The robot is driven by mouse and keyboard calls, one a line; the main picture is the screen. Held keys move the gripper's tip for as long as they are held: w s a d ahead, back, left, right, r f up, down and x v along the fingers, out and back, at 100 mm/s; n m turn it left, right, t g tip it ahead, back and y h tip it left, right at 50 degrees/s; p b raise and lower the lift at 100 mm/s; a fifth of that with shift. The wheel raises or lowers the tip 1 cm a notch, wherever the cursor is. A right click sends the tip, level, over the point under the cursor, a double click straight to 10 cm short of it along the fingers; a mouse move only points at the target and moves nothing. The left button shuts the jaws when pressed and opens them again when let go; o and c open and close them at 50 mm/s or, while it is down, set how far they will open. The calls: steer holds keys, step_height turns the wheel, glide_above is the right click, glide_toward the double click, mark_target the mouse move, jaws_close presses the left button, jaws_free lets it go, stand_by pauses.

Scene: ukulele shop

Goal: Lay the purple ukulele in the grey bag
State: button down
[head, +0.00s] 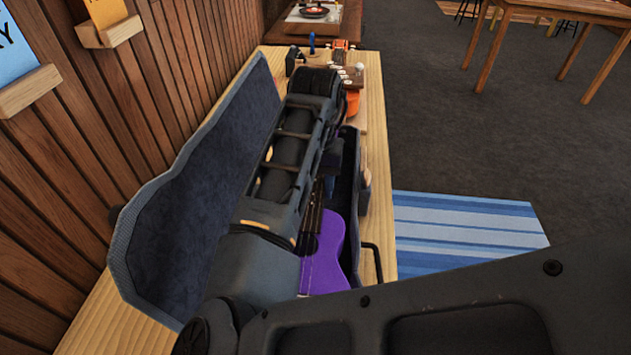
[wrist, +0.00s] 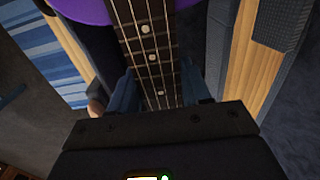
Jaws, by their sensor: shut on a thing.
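The purple ukulele (head: 322,262) shows beside my arm in the head view, its purple body near and its dark fretted neck running away from me. In the wrist view its neck (wrist: 150,45) passes between the fingers of my gripper (wrist: 159,88), which is shut on it; a strip of the purple body (wrist: 82,10) shows at the top. The grey bag (head: 197,183) lies open on the wooden counter, its lined lid standing up along the wall. The ukulele is over or inside the bag's lower half; my arm hides much of it, and I cannot tell whether it touches the bottom.
The wooden counter (head: 377,160) is narrow, with a plank wall at left. Small tools and an orange item (head: 352,103) lie at its far end. A blue striped rug (head: 465,230) lies on the floor at right. A wooden table (head: 565,12) stands far right.

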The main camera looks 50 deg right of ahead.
steer(key=shift+f, duration=0.2)
stand_by(0.4)
steer(key=shift+f+b, duration=1.3)
steer(key=shift+f, duration=0.8)
steer(key=shift+c, duration=2.2)
jaws_free()
steer(key=shift+r+p, duration=1)
steer(key=shift+r, duration=0.15)
